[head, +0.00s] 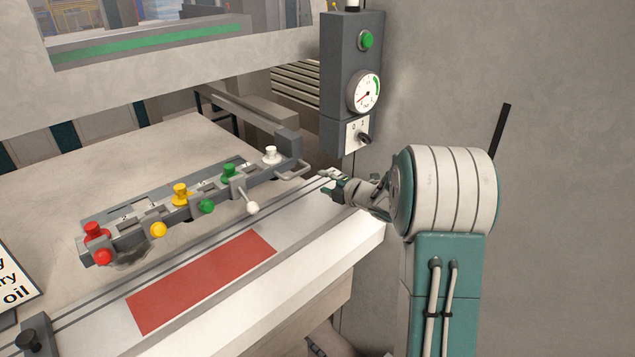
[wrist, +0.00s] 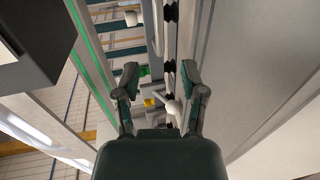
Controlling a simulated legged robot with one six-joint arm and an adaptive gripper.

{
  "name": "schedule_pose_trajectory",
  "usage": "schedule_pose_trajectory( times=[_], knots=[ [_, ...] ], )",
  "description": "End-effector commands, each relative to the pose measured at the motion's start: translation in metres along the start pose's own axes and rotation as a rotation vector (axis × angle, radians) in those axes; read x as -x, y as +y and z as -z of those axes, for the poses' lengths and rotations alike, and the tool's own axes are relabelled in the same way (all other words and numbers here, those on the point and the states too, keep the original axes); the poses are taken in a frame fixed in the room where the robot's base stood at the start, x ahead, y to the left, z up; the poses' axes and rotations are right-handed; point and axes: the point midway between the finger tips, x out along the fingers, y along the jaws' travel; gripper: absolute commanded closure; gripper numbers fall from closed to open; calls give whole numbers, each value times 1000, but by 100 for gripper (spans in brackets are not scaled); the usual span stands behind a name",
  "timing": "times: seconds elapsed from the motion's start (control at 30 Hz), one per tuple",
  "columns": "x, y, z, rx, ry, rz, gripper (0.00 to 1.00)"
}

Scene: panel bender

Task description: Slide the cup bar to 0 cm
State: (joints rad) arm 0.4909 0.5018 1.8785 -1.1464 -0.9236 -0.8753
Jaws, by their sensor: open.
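The cup bar (head: 218,192) is a long grey bar lying diagonally on the machine table. It carries red, yellow, green and white cups on top and coloured knobs along its front. A grey loop handle (head: 293,170) sticks out near its right end. A lever with a white ball (head: 252,208) stands at its front. My gripper (head: 328,180) is just right of the handle, apart from the bar, over the table's right end. In the wrist view my gripper (wrist: 160,84) is open and empty, with part of the bar and a green and a yellow knob visible beyond the fingers.
A red plate (head: 203,281) is set in the table front. A grey control box (head: 350,85) with a green button, dial and switch hangs above right of the bar. A black knob (head: 34,338) and a sign (head: 14,275) are at left. A plain wall is at right.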

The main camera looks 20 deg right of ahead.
Motion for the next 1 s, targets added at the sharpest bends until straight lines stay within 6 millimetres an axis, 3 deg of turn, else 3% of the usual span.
schedule_pose_trajectory(
  times=[0.17,0.7,1.0],
  knots=[
    [-12,0,-1,1,2,0,46],
    [-100,0,-1,1,1,0,46],
    [-109,1,-1,1,0,-1,46]
  ],
)
